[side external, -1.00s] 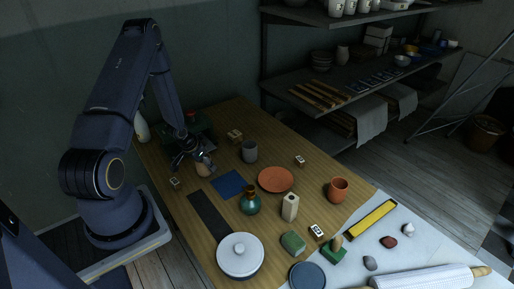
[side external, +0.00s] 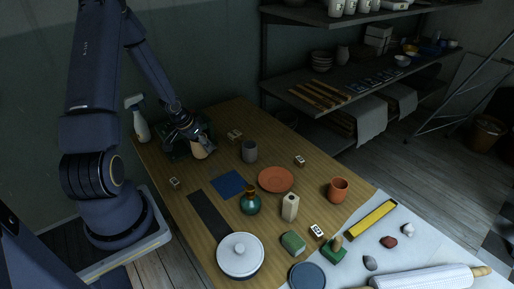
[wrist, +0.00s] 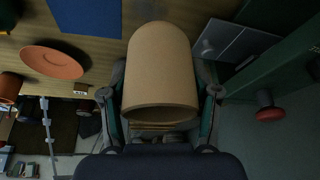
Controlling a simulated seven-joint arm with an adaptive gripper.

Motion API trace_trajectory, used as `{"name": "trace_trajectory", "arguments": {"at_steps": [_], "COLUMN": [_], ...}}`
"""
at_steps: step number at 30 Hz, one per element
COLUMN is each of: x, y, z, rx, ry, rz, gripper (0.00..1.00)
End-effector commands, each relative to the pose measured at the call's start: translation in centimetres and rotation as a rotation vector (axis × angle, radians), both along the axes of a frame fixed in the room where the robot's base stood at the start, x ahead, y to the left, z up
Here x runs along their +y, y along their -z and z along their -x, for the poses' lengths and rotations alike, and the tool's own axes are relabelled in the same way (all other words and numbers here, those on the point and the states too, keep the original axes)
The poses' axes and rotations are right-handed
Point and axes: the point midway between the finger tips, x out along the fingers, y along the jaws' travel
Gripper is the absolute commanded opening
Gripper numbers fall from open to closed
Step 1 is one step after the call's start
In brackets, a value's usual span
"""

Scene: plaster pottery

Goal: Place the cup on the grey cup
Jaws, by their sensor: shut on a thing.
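My gripper (side external: 190,137) is shut on a tan cup (side external: 199,150) over the far left part of the table. The cup fills the middle of the wrist view (wrist: 160,65), between my two fingers, with its rim towards the bottom of the picture. In the side view the cup looks slightly tilted, and my fingers partly cover it. The grey cup (side external: 249,152) stands upright on the table, to the right of the held cup and apart from it. I cannot make out the grey cup in the wrist view.
A blue mat (side external: 228,184) and a terracotta plate (side external: 276,179) lie nearer the front. Small blocks (side external: 235,134) lie behind. Bare wood surrounds the grey cup.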

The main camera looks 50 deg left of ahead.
Motion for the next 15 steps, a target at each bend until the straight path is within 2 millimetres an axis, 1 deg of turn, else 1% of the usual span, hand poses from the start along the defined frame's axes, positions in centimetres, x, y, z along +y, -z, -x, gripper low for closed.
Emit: {"name": "trace_trajectory", "arguments": {"at_steps": [2,4,8,9,15], "x": [-0.4,-1.1,-3.2,-4.0,-7.9], "y": [-0.3,-1.1,-4.3,-5.4,-10.2], "z": [0.4,0.4,-1.0,-1.5,-4.0], "rx": [0.001,0.001,-0.007,-0.006,-0.005], "ry": [-0.021,-0.052,-0.093,-0.099,-0.075], "rz": [-0.001,-0.003,-0.005,-0.005,-0.003], "gripper": [0.21,0.21,0.21,0.21,0.21]}}
